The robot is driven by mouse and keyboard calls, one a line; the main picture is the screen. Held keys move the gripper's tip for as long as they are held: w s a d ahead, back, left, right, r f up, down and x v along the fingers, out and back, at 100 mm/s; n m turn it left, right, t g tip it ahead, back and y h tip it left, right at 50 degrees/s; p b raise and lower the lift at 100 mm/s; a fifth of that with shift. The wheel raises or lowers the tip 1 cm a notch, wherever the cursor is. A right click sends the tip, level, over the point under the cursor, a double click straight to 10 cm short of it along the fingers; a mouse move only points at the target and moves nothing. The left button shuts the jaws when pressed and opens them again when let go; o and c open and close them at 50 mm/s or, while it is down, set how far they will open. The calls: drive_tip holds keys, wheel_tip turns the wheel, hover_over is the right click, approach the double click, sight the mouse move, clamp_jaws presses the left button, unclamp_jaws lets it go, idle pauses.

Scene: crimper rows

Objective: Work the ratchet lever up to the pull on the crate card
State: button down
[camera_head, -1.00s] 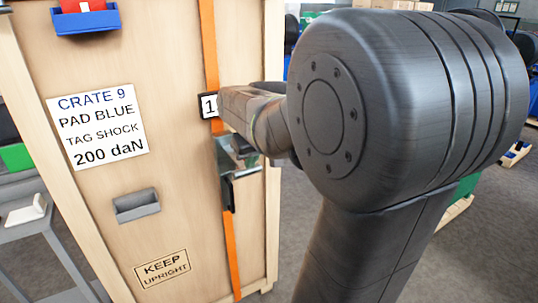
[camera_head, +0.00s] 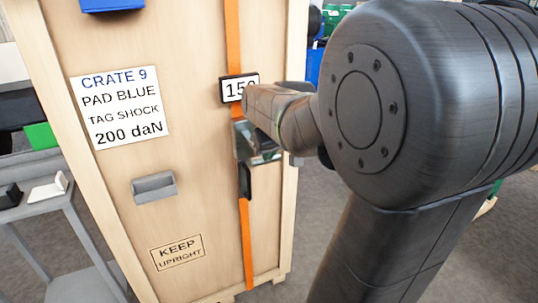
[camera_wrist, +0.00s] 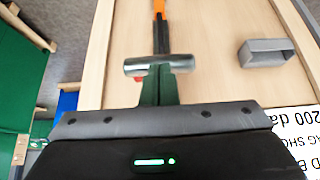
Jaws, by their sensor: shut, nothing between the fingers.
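The wooden crate (camera_head: 118,215) carries a white card (camera_head: 122,106) reading "CRATE 9, PAD BLUE, TAG SHOCK, 200 daN". An orange strap (camera_head: 233,45) runs down its front. The small display (camera_head: 226,90) on the strap shows "15" and a further digit partly covered by my arm. The silver ratchet (camera_head: 247,146) sits just below it, partly behind my wrist. In the wrist view its lever has a silver crossbar (camera_wrist: 135,67). My gripper (camera_wrist: 158,80) is shut and empty, its fingers against or very near the bar. Contact is unclear.
A grey holder (camera_head: 154,188) and a blue holder (camera_head: 112,4) are fixed to the crate front. A grey cart (camera_head: 40,212) stands left of the crate. Open floor shows to the right, partly behind my arm.

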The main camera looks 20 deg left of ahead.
wheel_tip(320, 180, down, 12)
drive_tip(key=w+a+t+y+b, duration=0.1)
drive_tip(key=t+y+b, duration=0.4)
drive_tip(key=b, duration=2.6)
drive_tip(key=shift+w+a+f+y, duration=0.25)
drive_tip(key=shift+w+a+y, duration=0.05)
drive_tip(key=shift+a+y, duration=0.2)
drive_tip(key=shift+b, duration=0.3)
drive_tip(key=shift+s+d, duration=0.1)
